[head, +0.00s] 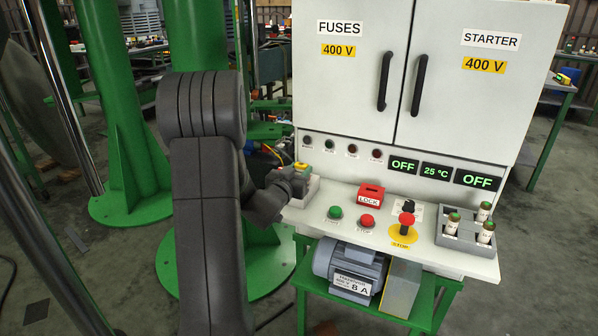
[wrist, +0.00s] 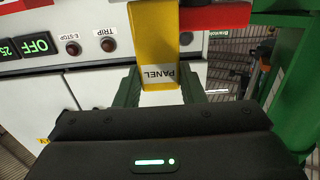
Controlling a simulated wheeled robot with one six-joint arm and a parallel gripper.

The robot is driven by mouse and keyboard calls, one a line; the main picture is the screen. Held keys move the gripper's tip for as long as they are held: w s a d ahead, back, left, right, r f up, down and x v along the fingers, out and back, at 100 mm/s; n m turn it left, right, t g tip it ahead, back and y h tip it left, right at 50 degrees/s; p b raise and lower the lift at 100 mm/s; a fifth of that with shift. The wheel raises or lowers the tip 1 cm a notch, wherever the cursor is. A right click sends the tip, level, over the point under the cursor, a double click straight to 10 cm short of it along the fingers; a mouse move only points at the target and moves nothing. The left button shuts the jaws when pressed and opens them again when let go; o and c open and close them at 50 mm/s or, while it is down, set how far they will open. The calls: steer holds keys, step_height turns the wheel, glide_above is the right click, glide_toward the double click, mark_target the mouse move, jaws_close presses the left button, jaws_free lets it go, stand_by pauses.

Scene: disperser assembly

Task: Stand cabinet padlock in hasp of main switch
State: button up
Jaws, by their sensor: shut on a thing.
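My gripper (wrist: 160,92) is shut on a yellow padlock (wrist: 160,45) whose white end label reads PANEL. The yellow body stands between the two dark green fingers in the wrist view. In the head view my gripper (head: 298,180) is at the left end of the cabinet's desk, and a bit of yellow (head: 301,166) shows by its tip. A black switch-like part (head: 409,205) stands on the desk behind the red emergency-stop button. It may be the main switch; its label and hasp are too small to make out.
A red block marked LOCK (head: 371,194) is on the desk, with green (head: 335,212) and red (head: 367,220) buttons before it. The red mushroom button (head: 406,219) and a grey fuse holder (head: 462,232) are further right. Red parts (wrist: 215,16) lie close behind the padlock.

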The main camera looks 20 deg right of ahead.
steer(key=shift+f, duration=0.15)
steer(key=o, duration=1.1)
steer(key=shift+o, duration=0.2)
steer(key=shift+a, duration=0.15)
steer(key=v, duration=1.3)
steer(key=shift+s+a, duration=0.25)
steer(key=shift+w+d, duration=0.1)
